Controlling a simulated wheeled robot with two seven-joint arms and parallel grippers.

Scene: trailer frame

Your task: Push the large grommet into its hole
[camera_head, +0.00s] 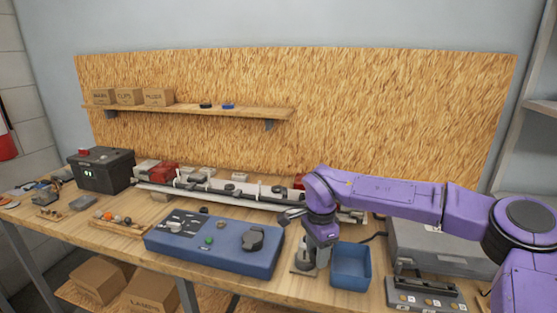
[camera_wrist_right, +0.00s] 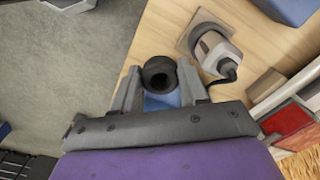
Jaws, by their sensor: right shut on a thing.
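My right gripper (camera_head: 324,262) points down over the table between the blue panel and the blue bin. In the right wrist view its two fingers are shut on a black ring-shaped grommet (camera_wrist_right: 160,76), with the dark opening of the ring showing. Something blue shows below the grommet in that view. The grommet cannot be made out in the head view. A blue panel (camera_head: 175,245) lies left of the gripper with a green round part (camera_head: 208,240) and a large black part (camera_head: 253,238) on top. I cannot tell which opening is the grommet's hole. My left gripper is not seen.
A white fitting with a black cable (camera_wrist_right: 215,52) stands on a square plate close to the gripper. The blue bin (camera_head: 350,281) is at right. A long rail (camera_head: 215,188) with parts runs behind the panel. A black box (camera_head: 100,170) stands at far left.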

